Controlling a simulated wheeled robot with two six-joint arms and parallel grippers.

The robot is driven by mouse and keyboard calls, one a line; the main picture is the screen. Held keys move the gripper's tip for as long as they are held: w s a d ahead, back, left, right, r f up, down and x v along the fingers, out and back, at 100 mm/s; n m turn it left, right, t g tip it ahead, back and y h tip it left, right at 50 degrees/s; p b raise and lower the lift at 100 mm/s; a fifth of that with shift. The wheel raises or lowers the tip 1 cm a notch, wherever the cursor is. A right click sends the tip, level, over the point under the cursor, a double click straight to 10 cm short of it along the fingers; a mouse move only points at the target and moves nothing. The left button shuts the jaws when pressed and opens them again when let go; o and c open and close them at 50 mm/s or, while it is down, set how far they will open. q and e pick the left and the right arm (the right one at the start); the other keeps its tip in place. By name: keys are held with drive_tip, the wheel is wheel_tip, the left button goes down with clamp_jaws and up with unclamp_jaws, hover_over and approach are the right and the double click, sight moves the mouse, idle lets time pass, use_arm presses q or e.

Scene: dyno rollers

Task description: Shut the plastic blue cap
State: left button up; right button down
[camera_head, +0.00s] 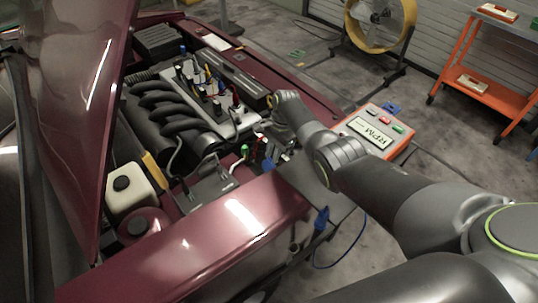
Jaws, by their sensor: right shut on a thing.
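My right arm comes in from the lower right and bends down into the front of the engine bay. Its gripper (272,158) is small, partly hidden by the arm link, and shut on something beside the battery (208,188). A small dark blue bit, which looks like the blue cap (267,165), shows at its fingertips. Whether the cap is fully closed is too small to tell. My left gripper is not in view.
The maroon car's raised hood (85,110) stands at left. The engine (190,100) fills the bay. A white reservoir (130,190) sits at front left. An RPM box (378,133), a yellow fan (380,20) and an orange cart (480,55) stand at right. A blue plug (321,217) hangs near the fender.

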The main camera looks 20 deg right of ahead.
drive_tip(key=shift+w+d+f, duration=0.1)
drive_tip(key=shift+d+f, duration=0.05)
drive_tip(key=shift+d, duration=0.25)
drive_tip(key=c, duration=1.3)
unclamp_jaws()
drive_tip(key=shift+f, duration=0.1)
drive_tip(key=shift+r, duration=0.2)
drive_tip(key=shift+r, duration=0.25)
drive_tip(key=v, duration=1.6)
drive_tip(key=shift+w+d+r, duration=0.15)
drive_tip(key=shift+r, duration=0.15)
drive_tip(key=shift+c, duration=0.2)
